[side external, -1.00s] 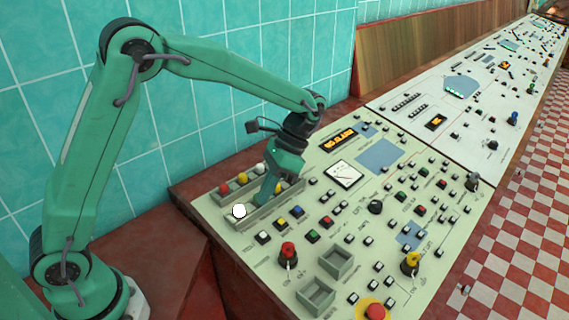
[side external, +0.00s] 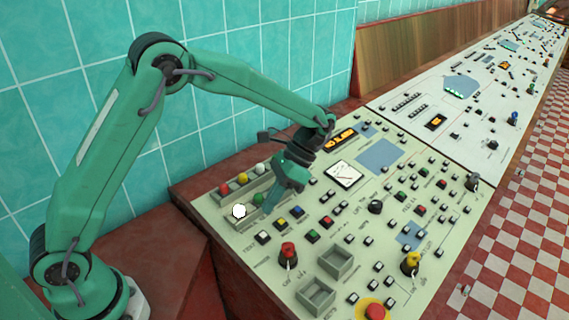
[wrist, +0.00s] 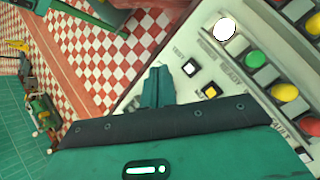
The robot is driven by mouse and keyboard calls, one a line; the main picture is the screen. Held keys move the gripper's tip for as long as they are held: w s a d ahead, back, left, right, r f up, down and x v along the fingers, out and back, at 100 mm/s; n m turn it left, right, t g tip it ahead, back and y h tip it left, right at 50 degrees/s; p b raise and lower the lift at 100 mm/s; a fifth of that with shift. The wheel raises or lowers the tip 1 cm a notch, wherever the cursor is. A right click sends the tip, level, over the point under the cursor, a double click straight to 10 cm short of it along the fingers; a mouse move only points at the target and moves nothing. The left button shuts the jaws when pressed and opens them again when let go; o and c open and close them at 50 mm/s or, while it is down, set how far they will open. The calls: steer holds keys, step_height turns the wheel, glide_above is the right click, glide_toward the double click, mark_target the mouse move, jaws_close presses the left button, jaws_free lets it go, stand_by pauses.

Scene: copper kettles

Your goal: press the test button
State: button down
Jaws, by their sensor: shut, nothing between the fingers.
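The test button is a white square push button (side external: 263,237) at the left end of the coloured button row on the near panel, with a small label beside it. In the wrist view the same white button (wrist: 189,68) lies just right of the fingertips. My gripper (side external: 270,207) is shut and empty, pointing down over the panel between the lamp tray and the button row. In the wrist view its closed fingers (wrist: 158,85) appear beside the white button, apart from it in the picture. The exact height of the tips above the panel is hard to tell.
A yellow button (side external: 281,224) and a blue button (side external: 297,211) continue the row. A lit white lamp (side external: 239,211) and a green lamp (side external: 258,198) stand behind it. A red knob (side external: 288,250) rises in front. A red mushroom button (side external: 375,311) is at the near edge.

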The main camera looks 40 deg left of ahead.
mark_target(268, 236)
steer(key=shift+a+f, duration=0.3)
steer(key=shift+f, duration=1.05)
steer(key=shift+a+f, duration=0.25)
steer(key=shift+f, duration=1.15)
steer(key=shift+a+f, duration=0.3)
steer(key=shift+f, duration=1.05)
steer(key=shift+a+f, duration=0.1)
steer(key=shift+f, duration=0.65)
steer(key=shift+r, duration=0.8)
stand_by(0.4)
steer(key=shift+d+r, duration=0.2)
steer(key=shift+r, duration=0.6)
steer(key=shift+d+r, duration=0.25)
steer(key=shift+r, duration=0.6)
steer(key=shift+d+r, duration=0.2)
steer(key=shift+r, duration=0.6)
